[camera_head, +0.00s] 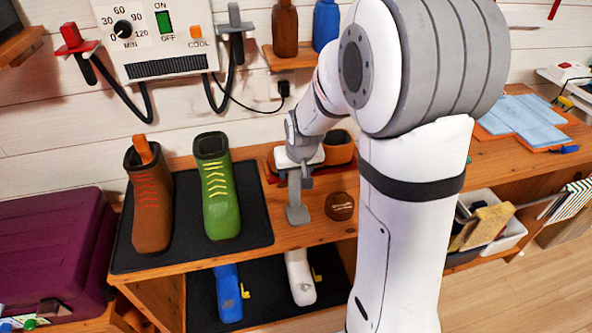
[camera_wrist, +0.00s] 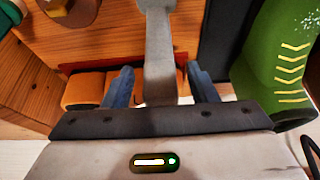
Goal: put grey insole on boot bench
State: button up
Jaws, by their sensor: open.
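The grey insole (camera_head: 297,205) is a long narrow piece on the wooden top of the boot bench (camera_head: 285,238), right of the green boot. In the wrist view the insole (camera_wrist: 157,45) runs from the top edge down between my fingers. My gripper (camera_head: 299,172) is over its back end. In the wrist view my gripper (camera_wrist: 160,86) is open, with one blue-grey finger on each side of the insole and a visible gap to each. The insole's end near the palm is partly hidden.
A brown boot (camera_head: 151,200) and a green boot (camera_head: 217,190) stand on a black mat left of my gripper. A round brown tin (camera_head: 339,206) lies close on the right. A purple case (camera_head: 52,245) stands far left.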

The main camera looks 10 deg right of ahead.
jog(key=p+v, duration=0.1)
jog(key=v, duration=1.1)
jog(key=s+g, duration=0.2)
jog(key=s, duration=1.6)
jog(key=shift+f, duration=0.4)
jog(key=shift+s, duration=0.1)
